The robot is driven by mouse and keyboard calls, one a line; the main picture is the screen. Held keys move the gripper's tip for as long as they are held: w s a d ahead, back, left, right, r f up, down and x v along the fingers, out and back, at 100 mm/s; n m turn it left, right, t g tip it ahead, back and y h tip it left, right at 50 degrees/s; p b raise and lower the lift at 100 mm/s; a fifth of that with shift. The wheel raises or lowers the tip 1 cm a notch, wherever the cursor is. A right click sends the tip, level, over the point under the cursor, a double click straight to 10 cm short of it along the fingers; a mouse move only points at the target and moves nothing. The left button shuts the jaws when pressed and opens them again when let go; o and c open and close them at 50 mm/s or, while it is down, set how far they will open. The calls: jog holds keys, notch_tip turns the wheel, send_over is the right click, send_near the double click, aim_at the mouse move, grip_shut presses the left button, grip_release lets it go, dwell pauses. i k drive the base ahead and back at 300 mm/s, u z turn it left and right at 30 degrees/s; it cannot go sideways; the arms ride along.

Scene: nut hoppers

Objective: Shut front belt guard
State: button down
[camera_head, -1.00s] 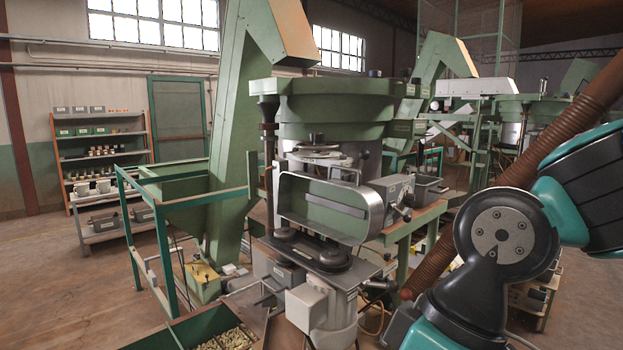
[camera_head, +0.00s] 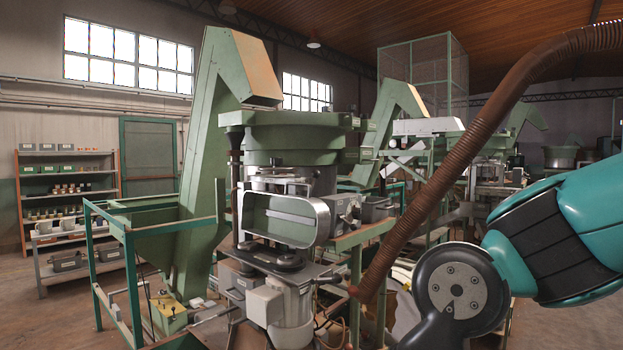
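The front belt guard (camera_head: 285,219) is a long, rounded metal cover with a bright rim and a green inside. It stands swung up on the front of the green machine (camera_head: 292,140), its hollow side facing me. Below it, the dark belt pulleys (camera_head: 275,257) lie uncovered on a flat plate. My gripper is out of view. Only my teal and black arm links show at the right, apart from the guard, with a brown ribbed hose rising beside them.
A green railing (camera_head: 130,275) stands left of the machine, with a tall green conveyor (camera_head: 205,165) behind it. A motor housing (camera_head: 265,303) sits below the pulleys. A shelf rack (camera_head: 68,190) stands at the far left. Open floor shows at lower left.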

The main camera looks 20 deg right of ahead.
aim_at(299, 222)
jog(key=z, duration=0.6)
jog(key=i, duration=0.95)
jog(key=u, duration=0.3)
